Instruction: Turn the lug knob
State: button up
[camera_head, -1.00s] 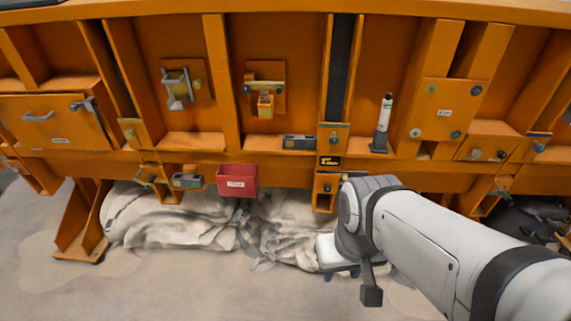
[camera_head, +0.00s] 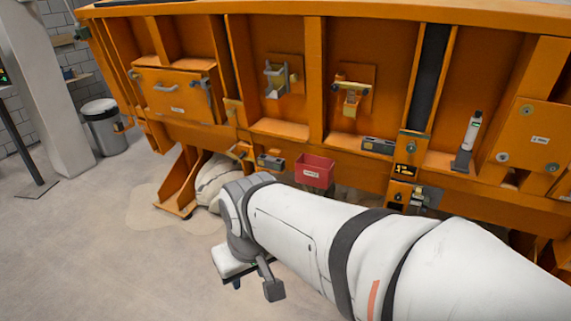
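Several round grey knobs show on the orange frame of the sandbed (camera_head: 290,15), and I cannot tell which is the lug knob. One knob (camera_head: 411,147) sits on a bracket below the dark vertical strip. Others sit on the right-hand orange plate (camera_head: 510,140). A bracket with a small lever or latch (camera_head: 238,152) is at the lower left of the frame. My arm reaches across the lower picture from the right. My gripper (camera_head: 256,276) is at its end, low over the floor and apart from the frame. Its fingers are too unclear to tell open from shut.
An orange support foot (camera_head: 182,185) stands left of my gripper. A grey trash can (camera_head: 104,127) and a pillar (camera_head: 50,90) are at the left. The floor (camera_head: 100,230) at lower left is clear.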

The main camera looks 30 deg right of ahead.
aim_at(398, 197)
jog(key=u, duration=0.2)
jog(key=k, duration=0.95)
jog(key=z, duration=1.95)
jog(key=i, duration=1)
jog(key=z, duration=0.05)
